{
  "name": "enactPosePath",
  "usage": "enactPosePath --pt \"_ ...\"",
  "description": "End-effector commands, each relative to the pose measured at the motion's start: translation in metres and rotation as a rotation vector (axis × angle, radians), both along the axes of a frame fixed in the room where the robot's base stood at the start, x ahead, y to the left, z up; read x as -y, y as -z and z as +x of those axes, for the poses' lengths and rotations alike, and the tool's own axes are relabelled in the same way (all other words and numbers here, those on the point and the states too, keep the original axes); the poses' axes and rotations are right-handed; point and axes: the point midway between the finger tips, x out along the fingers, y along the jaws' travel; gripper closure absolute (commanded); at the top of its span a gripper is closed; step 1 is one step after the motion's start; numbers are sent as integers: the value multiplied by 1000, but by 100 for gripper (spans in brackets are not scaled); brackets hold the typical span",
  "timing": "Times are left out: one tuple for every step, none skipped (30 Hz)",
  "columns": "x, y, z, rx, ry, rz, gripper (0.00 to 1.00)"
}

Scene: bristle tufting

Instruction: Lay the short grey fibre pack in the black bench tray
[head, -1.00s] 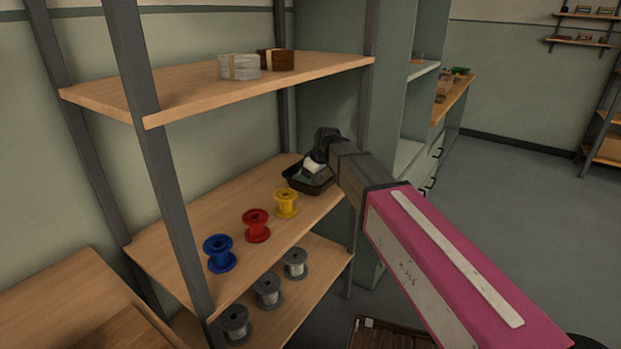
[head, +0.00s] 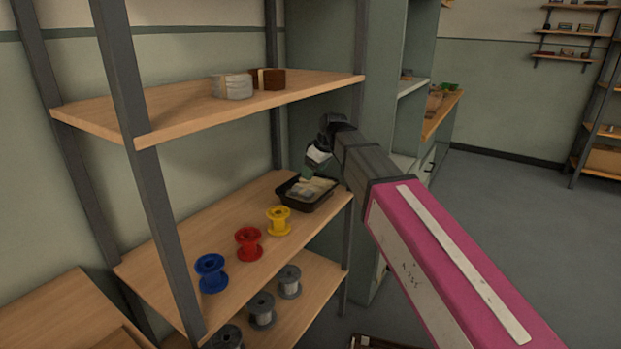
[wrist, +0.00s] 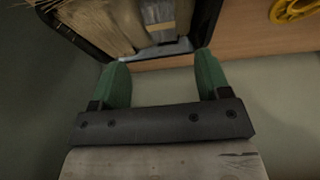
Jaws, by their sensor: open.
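The black bench tray (head: 299,207) stands on the middle shelf, at its right end. It holds pale fibre packs (head: 318,186). In the wrist view, the tray (wrist: 82,41) holds a larger straw-coloured bundle (wrist: 103,22) and, beside it, a narrower greyish banded pack (wrist: 160,14), likely the short grey one. Both are cut off by the top edge. My gripper (head: 306,171) is above the tray, apart from the packs. Its green fingers (wrist: 161,64) are spread with nothing between them.
Yellow (head: 279,221), red (head: 249,243) and blue (head: 211,272) spools line the middle shelf. Grey spools (head: 262,309) stand on the lower shelf. A shelf post (head: 357,110) stands near my arm.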

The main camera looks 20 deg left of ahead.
Motion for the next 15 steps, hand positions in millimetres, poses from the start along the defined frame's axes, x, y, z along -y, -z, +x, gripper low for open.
enactPosePath --pt "1 -3 0 0 0 0 30" --pt "2 -4 -1 0 0 0 30" --pt "2 -5 -1 0 0 0 30" --pt "2 -5 -1 0 0 0 30" --pt "2 -5 -1 0 0 0 30" --pt "2 -6 -1 0 0 0 30" --pt "2 -6 -1 0 0 0 30" --pt "3 -5 -1 -1 2 -1 30" --pt "6 -2 0 -3 9 -2 30" --pt "9 1 1 -6 18 -5 30" --pt "15 5 2 -10 31 -9 30" --pt "24 14 4 -17 56 -14 30" --pt "34 21 6 -24 82 -19 30" --pt "45 31 8 -33 110 -25 30" --pt "61 43 11 -46 154 -34 30"
